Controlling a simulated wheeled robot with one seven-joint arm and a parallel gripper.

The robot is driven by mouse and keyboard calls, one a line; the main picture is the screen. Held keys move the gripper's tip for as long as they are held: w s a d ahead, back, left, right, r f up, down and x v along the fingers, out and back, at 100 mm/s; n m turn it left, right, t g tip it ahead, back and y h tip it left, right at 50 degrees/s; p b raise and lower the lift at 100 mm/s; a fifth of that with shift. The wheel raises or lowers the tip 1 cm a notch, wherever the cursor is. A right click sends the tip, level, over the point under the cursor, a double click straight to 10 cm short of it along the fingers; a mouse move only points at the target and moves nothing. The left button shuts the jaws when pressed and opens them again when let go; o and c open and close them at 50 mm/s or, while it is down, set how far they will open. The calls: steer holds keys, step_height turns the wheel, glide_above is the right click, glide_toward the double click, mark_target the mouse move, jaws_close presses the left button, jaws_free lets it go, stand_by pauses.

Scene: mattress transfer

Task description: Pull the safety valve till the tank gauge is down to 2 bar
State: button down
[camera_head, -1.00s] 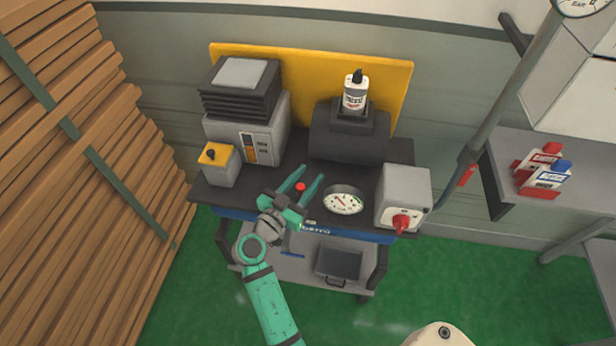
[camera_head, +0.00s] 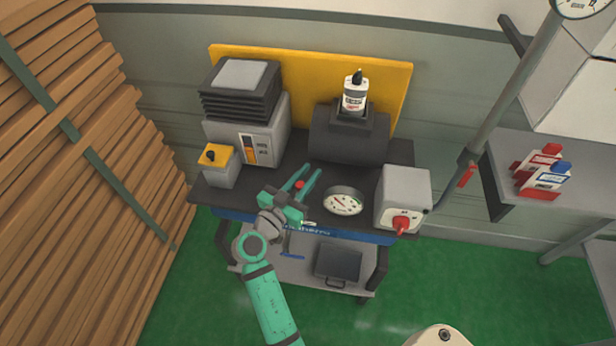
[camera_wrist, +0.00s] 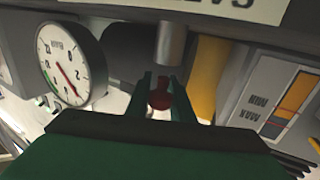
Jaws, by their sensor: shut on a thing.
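The safety valve shows as a small red knob (camera_head: 299,185) above the cart top, left of the tank gauge. My gripper (camera_head: 313,168) has its two green fingers on either side of the knob and is shut on it. In the wrist view the dark red knob (camera_wrist: 159,98) sits between the fingers (camera_wrist: 160,79), below a grey metal cylinder.
A grey box with a red switch (camera_head: 401,224) stands right of the gauge. A dark block (camera_head: 348,137) with a bottle (camera_head: 354,97) is behind. A small yellow-topped box (camera_head: 217,164) and a grey unit (camera_head: 262,137) stand left. Wooden slats line the far left.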

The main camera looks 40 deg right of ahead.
mark_target(298, 189)
steer(key=c, duration=1.6)
jaws_free()
steer(key=shift+o, duration=0.2)
steer(key=shift+a, duration=0.1)
steer(key=v, duration=1)
steer(key=shift+s+a+r, duration=0.1)
steer(key=shift+s+a, duration=0.05)
steer(key=shift+a, duration=0.2)
